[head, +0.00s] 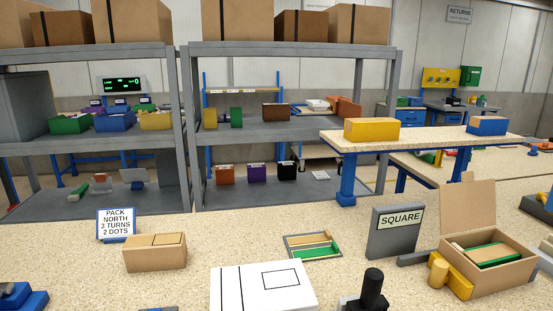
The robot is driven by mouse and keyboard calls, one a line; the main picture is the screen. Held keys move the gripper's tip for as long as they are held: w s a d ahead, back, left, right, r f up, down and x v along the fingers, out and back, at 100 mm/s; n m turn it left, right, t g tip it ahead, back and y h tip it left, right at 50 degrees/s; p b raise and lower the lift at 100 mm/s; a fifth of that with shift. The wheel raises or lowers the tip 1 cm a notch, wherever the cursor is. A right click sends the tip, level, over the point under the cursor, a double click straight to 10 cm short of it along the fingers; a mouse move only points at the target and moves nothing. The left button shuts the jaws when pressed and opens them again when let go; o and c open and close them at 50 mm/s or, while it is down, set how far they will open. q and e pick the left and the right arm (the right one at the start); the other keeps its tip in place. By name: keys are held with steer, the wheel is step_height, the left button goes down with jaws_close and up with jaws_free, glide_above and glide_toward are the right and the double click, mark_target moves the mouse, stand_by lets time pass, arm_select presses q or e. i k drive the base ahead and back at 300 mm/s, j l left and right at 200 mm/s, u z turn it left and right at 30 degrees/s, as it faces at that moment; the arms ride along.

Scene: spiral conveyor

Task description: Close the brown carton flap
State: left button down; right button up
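A brown carton (495,278) stands open at the right of the near table. Its flap (467,207) stands upright at the back of the box. A green and tan item (492,256) lies inside the carton. A second, smaller brown carton (155,257) stands at the left of the table, and its top looks shut. Neither of my grippers shows in the head view.
A grey SQUARE sign (392,245) and a yellow block with a cylinder (438,272) stand left of the open carton. A white panel (262,288), a black knobbed object (373,288), a green-lined tray (313,246) and a PACK NORTH sign (116,223) occupy the table.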

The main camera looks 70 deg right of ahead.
mark_target(469, 204)
steer(key=z, duration=0.45)
steer(key=i+z, duration=0.1)
steer(key=z, duration=0.85)
steer(key=j+z, duration=0.1)
steer(key=z, duration=0.35)
steer(key=j+z, duration=0.1)
steer(key=z, duration=0.35)
